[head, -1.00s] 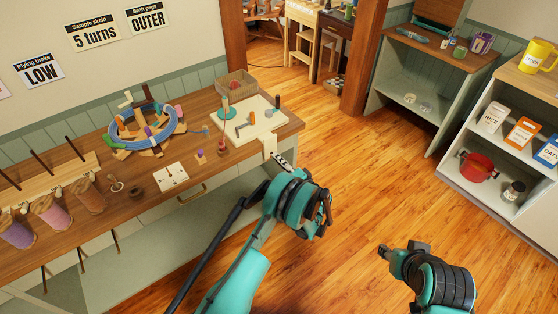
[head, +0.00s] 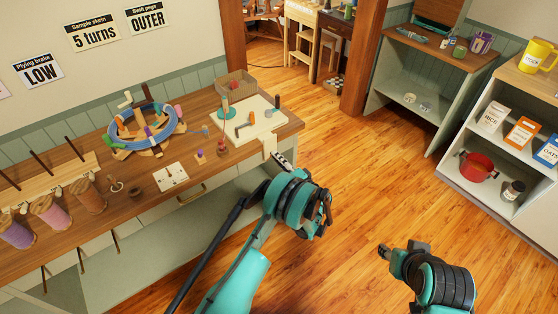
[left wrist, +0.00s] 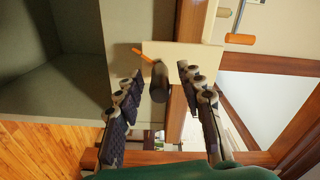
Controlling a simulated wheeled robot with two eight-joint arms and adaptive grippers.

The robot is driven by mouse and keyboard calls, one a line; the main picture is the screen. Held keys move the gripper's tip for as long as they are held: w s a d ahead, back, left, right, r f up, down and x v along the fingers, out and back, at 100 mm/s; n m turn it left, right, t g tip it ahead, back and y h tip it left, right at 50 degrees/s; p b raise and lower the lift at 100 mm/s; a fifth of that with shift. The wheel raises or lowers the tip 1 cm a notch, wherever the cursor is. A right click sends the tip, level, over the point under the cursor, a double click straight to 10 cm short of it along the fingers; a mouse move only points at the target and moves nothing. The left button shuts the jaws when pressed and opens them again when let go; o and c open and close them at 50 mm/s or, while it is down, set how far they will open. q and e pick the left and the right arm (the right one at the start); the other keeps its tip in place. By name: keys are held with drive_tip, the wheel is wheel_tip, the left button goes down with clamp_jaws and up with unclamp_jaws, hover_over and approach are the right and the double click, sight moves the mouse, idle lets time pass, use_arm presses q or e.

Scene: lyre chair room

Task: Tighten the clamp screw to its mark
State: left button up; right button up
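A pale clamp block (head: 269,147) hangs at the front right edge of the wooden bench, and it also shows in the left wrist view (left wrist: 185,55). A dark grey clamp screw (left wrist: 158,84) points from the block toward the left wrist camera. A thin orange pointer (left wrist: 142,55) lies beside the screw, perhaps its mark. My left gripper (left wrist: 160,76) is open, with one finger on each side of the screw and visible gaps. In the head view, my left gripper (head: 282,160) is just below the block, hiding the screw. My right gripper (head: 397,251) is over the floor; its finger gap is unclear.
The bench (head: 222,175) holds a cream board (head: 248,120) with pegs, a blue-ringed skein winder (head: 142,125), a wicker basket (head: 236,84) and thread spools (head: 50,212). Shelves (head: 500,196) stand at the right. The floor (head: 370,170) between is clear.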

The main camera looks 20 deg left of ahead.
use_arm(q)
drive_tip(key=v, duration=1.2)
drive_tip(key=s+a+r+n+g+h, duration=0.1)
drive_tip(key=s+a+r+g+h, duration=0.2)
drive_tip(key=r, duration=0.4)
drive_tip(key=s+a+r+g+h, duration=0.1)
drive_tip(key=s+a+r+h, duration=0.2)
drive_tip(key=a+r, duration=0.4)
drive_tip(key=s+d+r+n+h, duration=0.1)
drive_tip(key=s+h, duration=0.3)
drive_tip(key=s, duration=0.8)
drive_tip(key=s+d+r+n+h, duration=0.2)
drive_tip(key=s+r+h, duration=0.1)
drive_tip(key=s, duration=0.9)
drive_tip(key=shift+d+r+h, duration=0.2)
drive_tip(key=shift+d+h, duration=0.05)
drive_tip(key=shift+h, duration=0.35)
